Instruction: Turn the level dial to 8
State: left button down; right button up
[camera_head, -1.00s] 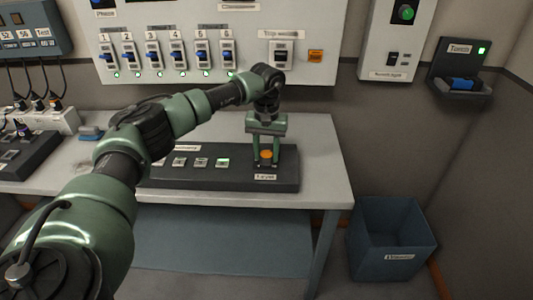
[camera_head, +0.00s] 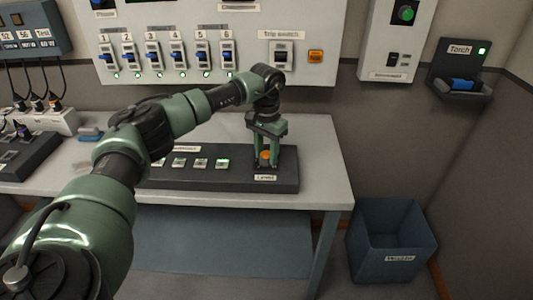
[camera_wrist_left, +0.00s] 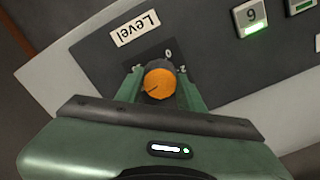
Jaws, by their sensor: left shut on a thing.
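The level dial (camera_head: 265,155) is an orange knob at the right end of a dark console (camera_head: 230,181) on the table. In the left wrist view the dial (camera_wrist_left: 159,83) sits beside a white "Level" label (camera_wrist_left: 135,28), with a "0" mark near it. A dark pointer line shows on its orange face. My left gripper (camera_head: 266,160) points down over the dial, its green fingers on either side, shut on it. The fingers (camera_wrist_left: 160,85) also flank it in the left wrist view. Most scale marks around the dial are hidden. My right gripper is not in view.
Several lit buttons (camera_head: 201,163) lie left of the dial on the console. A wall panel with breakers and a trip switch (camera_head: 282,55) stands behind the arm. A blue waste bin (camera_head: 392,240) is on the floor at right. The table's right end is clear.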

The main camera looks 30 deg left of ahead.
aim_at(267, 154)
pick_arm(q)
jog(key=shift+w+r, duration=0.1)
jog(key=shift+r, duration=0.05)
jog(key=c, duration=0.9)
grip_release()
notch_tip(267, 154, up, 8)
jog(key=shift+f+b, duration=0.15)
jog(key=shift+b, duration=0.25)
